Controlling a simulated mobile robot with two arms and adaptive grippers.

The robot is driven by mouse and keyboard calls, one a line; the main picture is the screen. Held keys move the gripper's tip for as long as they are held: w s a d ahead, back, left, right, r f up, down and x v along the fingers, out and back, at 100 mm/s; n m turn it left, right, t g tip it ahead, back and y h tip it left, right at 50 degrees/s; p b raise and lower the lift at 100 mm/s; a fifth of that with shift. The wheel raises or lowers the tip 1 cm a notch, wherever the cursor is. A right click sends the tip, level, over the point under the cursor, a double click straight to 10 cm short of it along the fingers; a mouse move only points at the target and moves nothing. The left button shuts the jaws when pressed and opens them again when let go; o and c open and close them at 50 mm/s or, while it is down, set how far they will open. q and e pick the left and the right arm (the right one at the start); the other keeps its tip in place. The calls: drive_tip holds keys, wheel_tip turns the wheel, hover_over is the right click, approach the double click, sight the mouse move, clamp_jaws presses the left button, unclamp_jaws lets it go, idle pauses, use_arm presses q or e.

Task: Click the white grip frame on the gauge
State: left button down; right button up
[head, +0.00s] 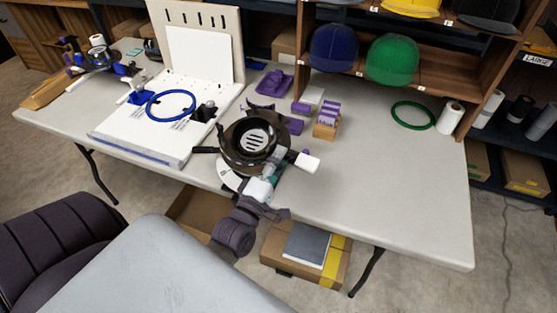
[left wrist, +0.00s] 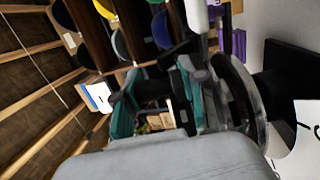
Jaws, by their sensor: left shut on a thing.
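The gauge (head: 235,148), a dark round stand with a slotted light disc on top, stands near the front edge of the table. A dark, glossy frame sits around or against its top; I cannot tell whether it is seated. Its white grip (head: 307,161) sticks out to the right and also shows at the top of the left wrist view (left wrist: 197,15). My left gripper (head: 275,166), with teal fingers, is at the gauge's front right, shut on a dark part of the frame. In the left wrist view the curved rim (left wrist: 238,92) is beside the fingers. My right gripper is not in view.
A white board (head: 120,135) with a blue ring (head: 171,106) lies left of the gauge. Purple spools in a wooden holder (head: 325,130) stand behind right. The table's right front is clear.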

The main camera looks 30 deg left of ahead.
use_arm(q)
drive_tip(key=shift+f, duration=0.15)
drive_tip(key=c, duration=0.6)
unclamp_jaws()
drive_tip(key=shift+f, duration=0.1)
drive_tip(key=shift+o, duration=0.2)
